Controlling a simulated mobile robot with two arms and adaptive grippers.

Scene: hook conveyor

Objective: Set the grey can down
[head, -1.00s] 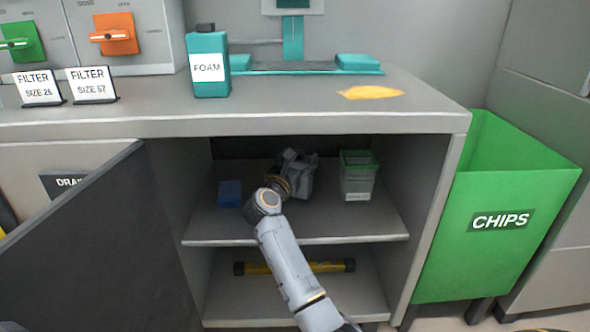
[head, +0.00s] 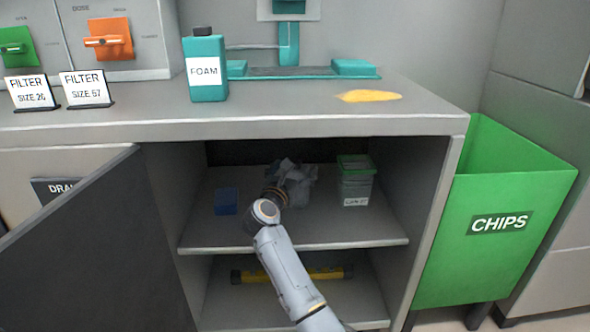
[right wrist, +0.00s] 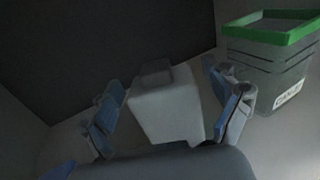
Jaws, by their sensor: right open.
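The grey can (right wrist: 168,112) shows in the right wrist view as a pale grey, boxy body with a darker top. It is between the two fingers of my right gripper (right wrist: 168,115), with a gap visible on each side. My right gripper is open inside the cabinet. In the head view my right gripper (head: 290,180) is over the upper shelf (head: 290,232) and largely hides the can. I cannot tell clearly how its base meets the shelf. My left gripper is not in view.
A green-rimmed bin (head: 356,182) stands right of the gripper, also near it in the wrist view (right wrist: 270,60). A blue box (head: 227,201) is on the left. The cabinet door (head: 85,250) is open. A yellow tube (head: 305,274) lies on the lower shelf.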

